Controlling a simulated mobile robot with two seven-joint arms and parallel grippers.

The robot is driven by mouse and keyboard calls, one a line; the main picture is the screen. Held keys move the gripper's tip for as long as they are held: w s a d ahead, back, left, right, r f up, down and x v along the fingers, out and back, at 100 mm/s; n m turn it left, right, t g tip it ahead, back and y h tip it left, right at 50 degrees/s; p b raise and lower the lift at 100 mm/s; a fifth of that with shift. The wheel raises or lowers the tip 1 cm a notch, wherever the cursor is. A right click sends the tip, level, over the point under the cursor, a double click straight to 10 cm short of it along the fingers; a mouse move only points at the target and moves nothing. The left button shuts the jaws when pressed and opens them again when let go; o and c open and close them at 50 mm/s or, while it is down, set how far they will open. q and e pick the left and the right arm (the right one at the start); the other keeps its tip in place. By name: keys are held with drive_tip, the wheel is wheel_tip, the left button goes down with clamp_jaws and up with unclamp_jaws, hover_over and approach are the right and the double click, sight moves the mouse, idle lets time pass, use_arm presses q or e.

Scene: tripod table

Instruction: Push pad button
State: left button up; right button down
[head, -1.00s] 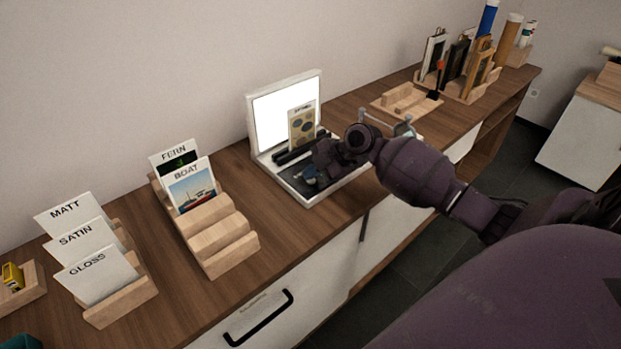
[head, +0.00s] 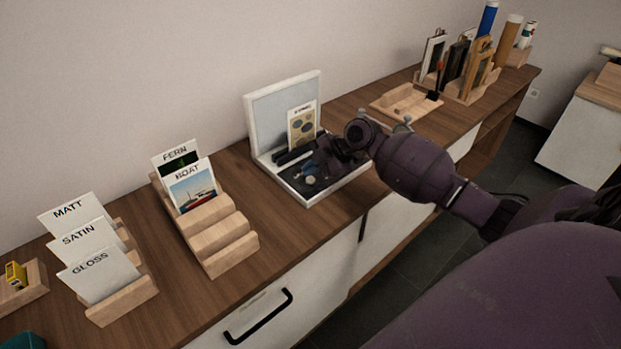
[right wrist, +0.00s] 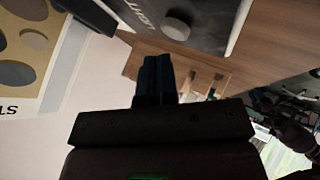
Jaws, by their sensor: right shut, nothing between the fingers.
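The button (head: 310,180) is a small round grey knob on the dark pad (head: 303,194) in front of an upright white-framed panel (head: 265,115), whose face is now grey and unlit. In the right wrist view the button (right wrist: 178,25) shows near the top, beside printed "LIGHT" lettering. My right gripper (head: 308,167) is over the pad just behind the button; its fingers (right wrist: 157,75) are shut together and empty. In the wrist view the fingertips appear apart from the button. My left gripper is not in view.
A card with round spots (head: 302,125) stands in a dark slot before the panel. Wooden racks with FERN and BOAT cards (head: 215,232) and with MATT, SATIN and GLOSS cards (head: 125,300) are at left. Wooden holders (head: 405,101) stand at right.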

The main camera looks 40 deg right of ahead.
sight(311, 180)
drive_tip(key=shift+r+p, duration=0.75)
drive_tip(key=shift+r, duration=1.1)
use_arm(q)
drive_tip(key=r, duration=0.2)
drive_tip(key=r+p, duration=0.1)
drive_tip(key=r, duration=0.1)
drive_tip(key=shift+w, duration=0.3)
use_arm(e)
wheel_tip(311, 180, up, 2)
drive_tip(key=shift+r, duration=0.15)
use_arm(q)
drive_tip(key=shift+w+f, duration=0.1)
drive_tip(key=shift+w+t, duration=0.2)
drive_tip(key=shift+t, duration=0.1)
use_arm(e)
drive_tip(key=shift+s+d, duration=0.1)
